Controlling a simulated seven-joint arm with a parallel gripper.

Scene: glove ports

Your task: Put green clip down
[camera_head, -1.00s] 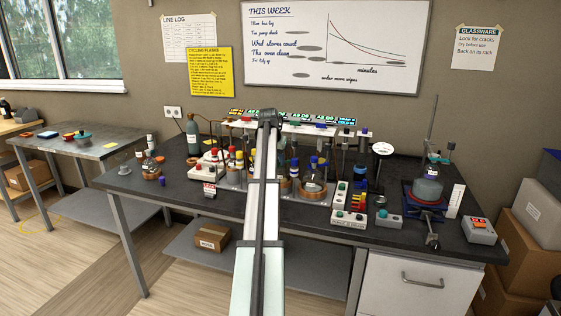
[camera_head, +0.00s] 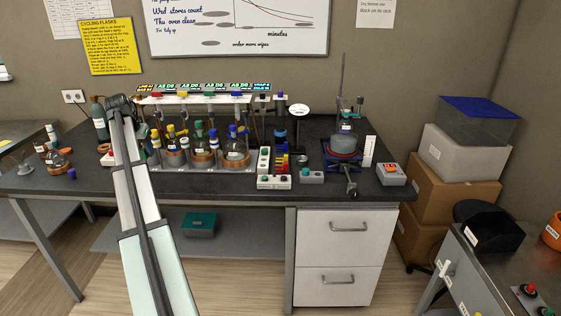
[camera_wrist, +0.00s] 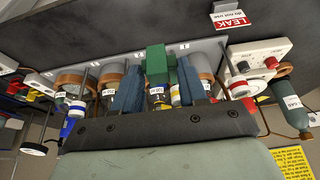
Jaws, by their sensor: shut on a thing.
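The green clip (camera_wrist: 156,62) shows in the wrist view between the two blue fingers of my gripper (camera_wrist: 163,80). The gripper is shut on it, above the back-bench glassware. Whether the clip touches anything below cannot be told.
A white rack (camera_head: 215,97) with several flasks and coloured caps stands close to my arm. Bare bench lies along the front edge.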

